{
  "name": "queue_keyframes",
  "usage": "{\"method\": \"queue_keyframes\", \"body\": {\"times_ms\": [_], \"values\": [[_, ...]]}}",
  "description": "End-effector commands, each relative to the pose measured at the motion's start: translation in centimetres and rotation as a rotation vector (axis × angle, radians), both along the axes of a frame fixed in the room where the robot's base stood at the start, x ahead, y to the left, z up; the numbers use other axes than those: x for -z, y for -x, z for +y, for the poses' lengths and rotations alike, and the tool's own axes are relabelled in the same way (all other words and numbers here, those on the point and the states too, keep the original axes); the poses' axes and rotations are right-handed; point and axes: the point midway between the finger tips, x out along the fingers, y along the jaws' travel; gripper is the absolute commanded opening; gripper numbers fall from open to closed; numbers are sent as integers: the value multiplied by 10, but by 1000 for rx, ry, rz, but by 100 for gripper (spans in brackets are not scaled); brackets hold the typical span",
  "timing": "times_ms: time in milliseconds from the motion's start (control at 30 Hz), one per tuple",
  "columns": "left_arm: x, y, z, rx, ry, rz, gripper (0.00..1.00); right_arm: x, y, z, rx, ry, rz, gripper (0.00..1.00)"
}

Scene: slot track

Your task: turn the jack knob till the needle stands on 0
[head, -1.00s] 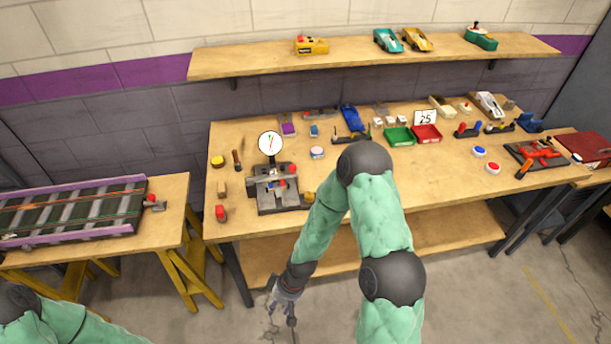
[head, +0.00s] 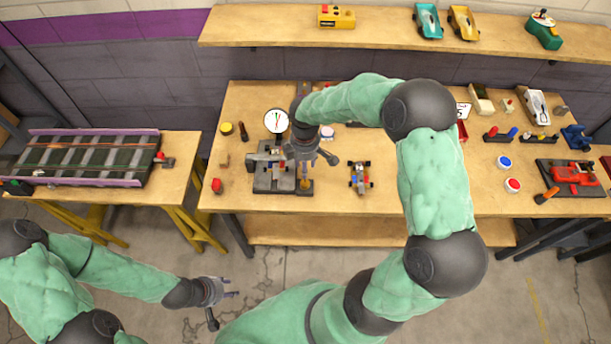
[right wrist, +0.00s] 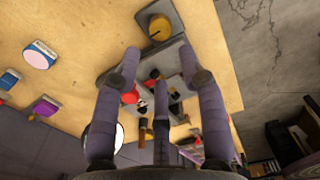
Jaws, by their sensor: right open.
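The jack knob (right wrist: 158,27) is a round gold knob on a grey block in the right wrist view. In the head view the gold knob (head: 305,187) shows at the right end of the grey fixture (head: 268,182), just below my right gripper. A white round dial (head: 276,121) stands behind the fixture. Its thin needle points roughly upward, but its numbers are too small to read. My right gripper (right wrist: 160,54) is open and empty, its fingertips pointing toward the knob and apart from it. My left gripper (head: 224,305) is open and empty over the floor, in front of the bench.
A small wheeled car (head: 360,178) stands right of the fixture. A yellow-lidded tin (head: 226,128) and a screwdriver (head: 243,132) lie near the dial. The track table (head: 175,180) stands at left. The shelf (head: 380,38) runs above the bench.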

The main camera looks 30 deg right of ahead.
Motion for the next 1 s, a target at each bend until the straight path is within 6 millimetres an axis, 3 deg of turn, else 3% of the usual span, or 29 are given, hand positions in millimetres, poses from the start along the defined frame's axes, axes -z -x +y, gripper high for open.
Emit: {"method": "queue_keyframes", "body": {"times_ms": [300,500,700,1000], "values": [[11,0,0,0,0,0,40,58,1,0,2,-2,3,42],[16,0,0,0,0,0,40,85,0,0,3,-2,1,42],[18,0,0,0,0,0,40,97,0,0,3,-2,0,42],[17,0,0,0,0,0,40,98,0,0,3,-2,-1,42]]}}
